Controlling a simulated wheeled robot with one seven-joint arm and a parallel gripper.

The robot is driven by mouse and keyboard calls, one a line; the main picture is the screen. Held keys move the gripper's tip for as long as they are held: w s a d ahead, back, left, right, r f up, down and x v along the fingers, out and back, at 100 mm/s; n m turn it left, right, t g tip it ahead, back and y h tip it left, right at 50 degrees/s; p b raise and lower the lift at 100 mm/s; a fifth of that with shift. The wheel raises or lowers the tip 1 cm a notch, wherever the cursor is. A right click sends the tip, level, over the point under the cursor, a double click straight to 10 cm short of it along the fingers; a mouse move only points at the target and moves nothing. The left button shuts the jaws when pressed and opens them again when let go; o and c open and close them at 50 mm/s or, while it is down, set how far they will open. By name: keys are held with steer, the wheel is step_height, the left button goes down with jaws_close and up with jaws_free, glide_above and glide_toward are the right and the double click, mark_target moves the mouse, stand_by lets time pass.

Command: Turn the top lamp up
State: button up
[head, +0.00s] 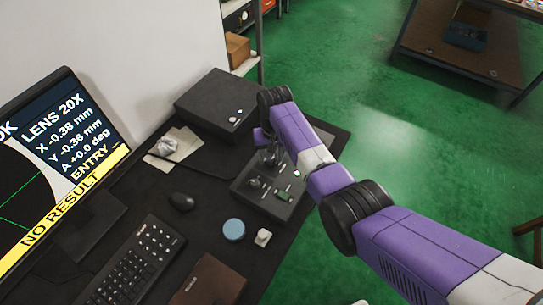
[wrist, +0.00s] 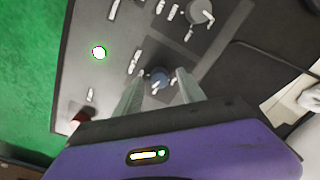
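A dark control box (head: 247,188) with knobs and small white markings stands on the black desk; its panel (wrist: 120,80) fills much of the wrist view. My gripper (wrist: 160,75) is open over the panel, pointing down at it. A small blue-grey knob (wrist: 159,77) shows between the fingertips, with a gap on each side. Another grey knob (wrist: 199,13) is farther up the wrist view. A green-ringed lit button (wrist: 99,52) lies to the left. The labels are too small to read, so I cannot tell which knob is the top lamp's. In the head view my arm partly hides the box.
A monitor (head: 60,160) reads "NO RESULT". Green floor is open to the right.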

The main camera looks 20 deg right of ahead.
mark_target(272, 159)
steer(key=shift+d+r, duration=0.15)
steer(key=shift+r, duration=3.75)
